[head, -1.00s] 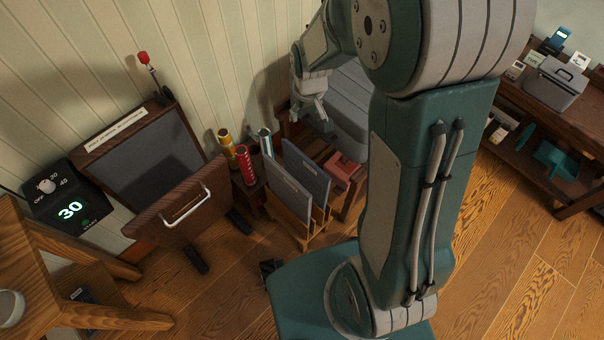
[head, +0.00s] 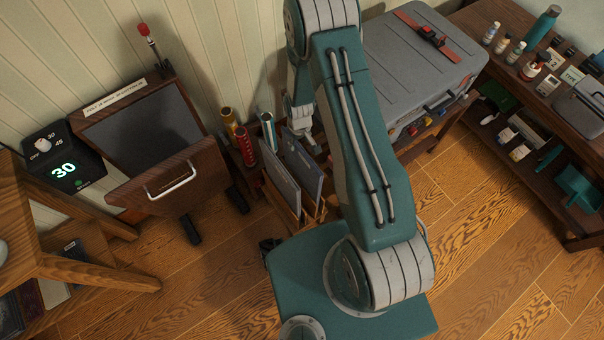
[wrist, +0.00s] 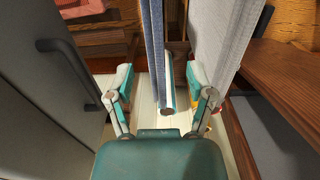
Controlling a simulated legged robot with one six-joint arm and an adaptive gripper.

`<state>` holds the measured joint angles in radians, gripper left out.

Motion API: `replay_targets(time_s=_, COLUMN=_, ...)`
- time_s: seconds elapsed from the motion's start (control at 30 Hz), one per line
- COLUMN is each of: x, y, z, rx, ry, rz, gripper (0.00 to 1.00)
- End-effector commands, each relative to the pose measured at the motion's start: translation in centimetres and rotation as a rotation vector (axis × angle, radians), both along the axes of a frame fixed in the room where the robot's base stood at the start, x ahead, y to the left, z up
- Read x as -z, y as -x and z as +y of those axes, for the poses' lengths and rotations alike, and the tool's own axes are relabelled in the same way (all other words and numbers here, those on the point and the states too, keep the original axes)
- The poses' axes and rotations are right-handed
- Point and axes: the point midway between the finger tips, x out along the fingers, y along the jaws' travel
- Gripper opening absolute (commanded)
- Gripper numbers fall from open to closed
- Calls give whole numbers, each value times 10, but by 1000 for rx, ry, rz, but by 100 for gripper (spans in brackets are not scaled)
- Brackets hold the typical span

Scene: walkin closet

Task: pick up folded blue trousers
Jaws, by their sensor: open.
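Two flat, upright cloth-like slabs stand in a wooden rack (head: 285,206). One, bluish and probably the folded blue trousers, shows edge-on in the wrist view (wrist: 153,42); the other is a paler grey slab (wrist: 218,45) to its right. In the head view they look blue-grey (head: 282,182), and I cannot tell surely which is which. My gripper (wrist: 162,85) is open, its fingers apart, with the bluish slab's near end lined up between them; contact is not clear. In the head view my gripper (head: 313,146) is at the rack's far end, partly behind the slabs.
Upright tubes (head: 243,145) stand left of the rack; a tube end (wrist: 168,98) shows between my fingers. A wooden press with a handle (head: 172,182) stands open at left. A grey suitcase (head: 415,55) lies at right. The floor (head: 480,230) in front is clear.

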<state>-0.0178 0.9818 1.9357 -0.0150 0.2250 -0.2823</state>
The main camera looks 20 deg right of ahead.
Motion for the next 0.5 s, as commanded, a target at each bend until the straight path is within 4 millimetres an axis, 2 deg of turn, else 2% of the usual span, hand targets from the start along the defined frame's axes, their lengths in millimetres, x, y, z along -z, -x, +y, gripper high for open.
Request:
replay_targets(time_s=0.1, x=17, y=0, z=-3, rx=0, ry=-3, rz=0, gripper=69)
replay_targets(time_s=0.33, x=33, y=0, z=-6, rx=2, ry=-5, rz=0, gripper=69)
replay_targets(time_s=0.5, x=59, y=2, z=-8, rx=1, ry=-4, rz=1, gripper=69)
